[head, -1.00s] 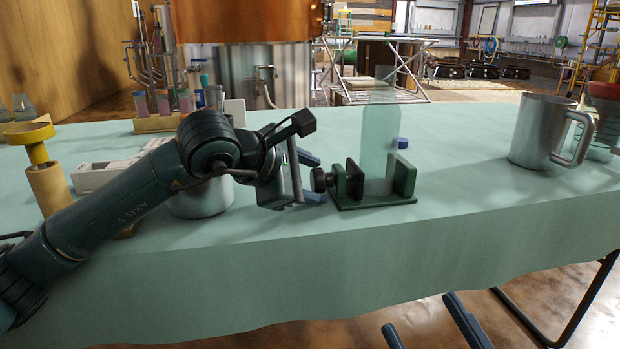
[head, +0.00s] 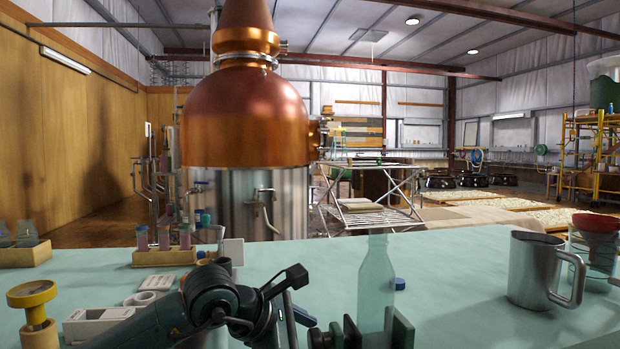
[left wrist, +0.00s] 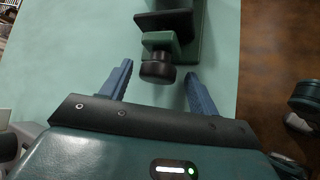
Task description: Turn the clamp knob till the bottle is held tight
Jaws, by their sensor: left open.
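The clear greenish bottle (head: 376,282) stands upright in the green clamp (head: 401,328). The clamp's lower part is cut off by the head view's bottom edge. A dark jaw pad (head: 352,330) is left of the bottle; I cannot tell whether it touches. The black clamp knob (head: 318,339) sticks out on the left and also shows in the left wrist view (left wrist: 157,70). My left gripper (left wrist: 159,69) is open, with its blue fingers on either side of the knob, apart from it. The bottle does not show in the wrist view. My right gripper is not in view.
A metal mug (head: 533,272) stands at the right, beside a glass vessel with a red funnel (head: 597,224). A blue cap (head: 398,284) lies behind the bottle. A tube rack (head: 165,256), white trays (head: 90,328) and a yellow-topped holder (head: 33,298) are on the left.

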